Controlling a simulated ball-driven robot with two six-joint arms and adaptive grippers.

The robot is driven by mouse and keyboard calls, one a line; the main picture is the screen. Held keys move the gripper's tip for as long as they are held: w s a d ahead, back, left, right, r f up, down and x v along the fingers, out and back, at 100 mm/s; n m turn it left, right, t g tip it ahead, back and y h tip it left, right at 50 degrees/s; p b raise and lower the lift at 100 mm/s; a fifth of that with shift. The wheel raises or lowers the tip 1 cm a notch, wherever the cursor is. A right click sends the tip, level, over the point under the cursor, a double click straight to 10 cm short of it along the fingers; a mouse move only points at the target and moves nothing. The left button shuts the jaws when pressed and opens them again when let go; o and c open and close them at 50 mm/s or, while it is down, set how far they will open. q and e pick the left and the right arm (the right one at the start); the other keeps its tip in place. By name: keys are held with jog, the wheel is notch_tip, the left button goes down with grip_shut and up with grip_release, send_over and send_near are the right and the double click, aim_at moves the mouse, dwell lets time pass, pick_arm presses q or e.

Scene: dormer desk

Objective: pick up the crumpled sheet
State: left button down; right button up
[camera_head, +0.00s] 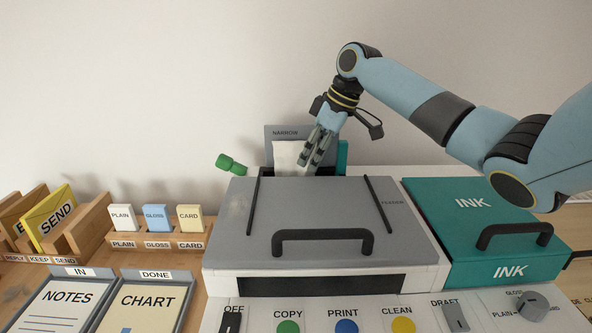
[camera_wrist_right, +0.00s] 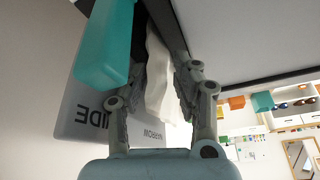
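The crumpled sheet (camera_head: 288,155) is white and stands in the grey rear feeder marked NARROW (camera_head: 288,132), behind the printer lid. My right gripper (camera_head: 311,158) reaches down into this feeder at the sheet's right side, fingers pointing down. In the right wrist view the white sheet (camera_wrist_right: 160,85) runs between the two fingers of the gripper (camera_wrist_right: 155,72). The fingers stand apart and look open; contact with the sheet cannot be made out. The sheet's lower part is hidden in the slot. My left gripper is not in view.
The grey printer lid (camera_head: 330,211) with a black handle is in front of the feeder. A teal INK cover (camera_head: 470,205) is at right. A green knob (camera_head: 232,164) sticks out left of the feeder. Card holders and trays stand at left. A wall is behind.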

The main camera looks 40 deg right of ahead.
jog(key=shift+w+f, duration=0.1)
jog(key=shift+f, duration=0.25)
jog(key=shift+c, duration=0.4)
jog(key=c, duration=0.4)
jog(key=shift+r, duration=0.2)
